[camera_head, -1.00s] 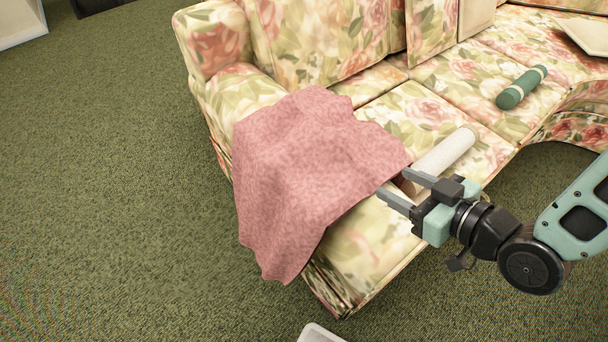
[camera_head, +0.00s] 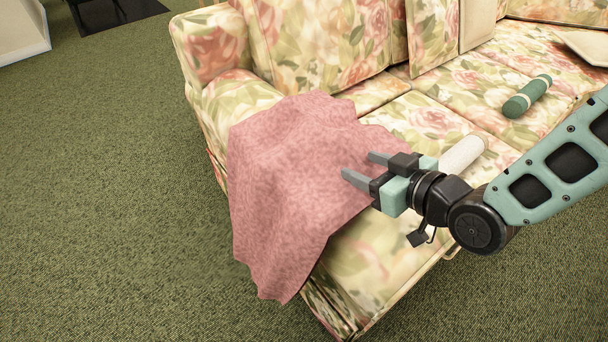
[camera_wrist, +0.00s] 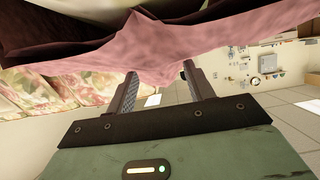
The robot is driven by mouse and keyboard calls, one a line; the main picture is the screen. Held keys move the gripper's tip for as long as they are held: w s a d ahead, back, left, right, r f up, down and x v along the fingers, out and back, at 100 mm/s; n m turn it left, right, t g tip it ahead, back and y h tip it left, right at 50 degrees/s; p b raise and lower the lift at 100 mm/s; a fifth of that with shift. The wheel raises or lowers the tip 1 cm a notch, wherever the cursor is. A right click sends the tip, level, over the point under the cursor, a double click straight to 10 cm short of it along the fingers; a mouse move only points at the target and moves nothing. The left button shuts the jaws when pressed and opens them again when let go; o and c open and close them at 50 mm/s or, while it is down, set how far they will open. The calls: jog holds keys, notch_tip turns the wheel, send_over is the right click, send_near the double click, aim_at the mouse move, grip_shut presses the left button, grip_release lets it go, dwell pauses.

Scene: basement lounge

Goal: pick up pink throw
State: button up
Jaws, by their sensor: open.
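The pink throw (camera_head: 290,190) lies draped over the near end of the floral sofa (camera_head: 375,262), its lower part hanging over the sofa's front edge. My gripper (camera_head: 356,166) is open, with its fingers at the throw's right side in the head view. In the wrist view my gripper (camera_wrist: 160,85) shows both fingers apart, with a pointed fold of the throw (camera_wrist: 160,55) reaching between them. I cannot tell whether the fingers touch the cloth. My gripper hides a small part of the throw in the head view.
A white roll (camera_head: 463,153) lies on the seat just behind my gripper. Cushions lean on the sofa back. The green carpet (camera_head: 110,200) to the left is clear.

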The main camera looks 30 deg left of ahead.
aim_at(350, 157)
jog(key=x, duration=0.4)
jog(key=shift+w+a+b, duration=0.15)
jog(key=shift+a+b, duration=0.2)
jog(key=shift+b, duration=0.05)
grip_shut()
jog(key=shift+r, duration=0.2)
